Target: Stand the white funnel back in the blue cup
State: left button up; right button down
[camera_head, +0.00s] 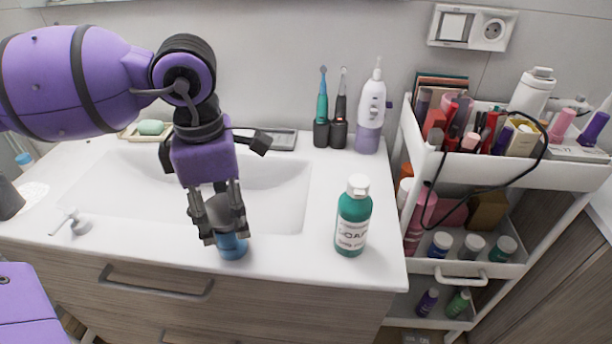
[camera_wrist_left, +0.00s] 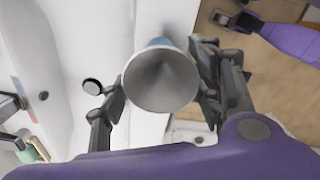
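The blue cup (camera_head: 232,247) stands upright near the front edge of the white counter. My left gripper (camera_head: 222,222) is directly above it, fingers pointing down. The funnel (camera_wrist_left: 160,80), grey in this light, sits between the fingers with its wide mouth toward the wrist camera. Both fingers press against its sides. In the head view the funnel (camera_head: 220,208) is partly hidden by the fingers. A strip of blue cup (camera_wrist_left: 160,42) shows behind its rim. I cannot tell whether the spout is inside the cup. My right gripper (camera_wrist_left: 230,19) shows small at the wrist view's top right; its opening is unclear.
A green soap bottle (camera_head: 353,218) stands to the right on the counter. The sink basin (camera_head: 275,200) lies behind the cup. Electric toothbrushes (camera_head: 338,130) and a white-purple flosser (camera_head: 371,115) stand at the back. A crowded white cart (camera_head: 560,172) is at the right.

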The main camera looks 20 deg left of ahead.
pick_arm(q)
jog(key=o, duration=0.5)
jog(key=shift+c, duration=0.2)
notch_tip(320, 180, up, 13)
jog(key=p, duration=0.1)
jog(key=shift+d, duration=0.1)
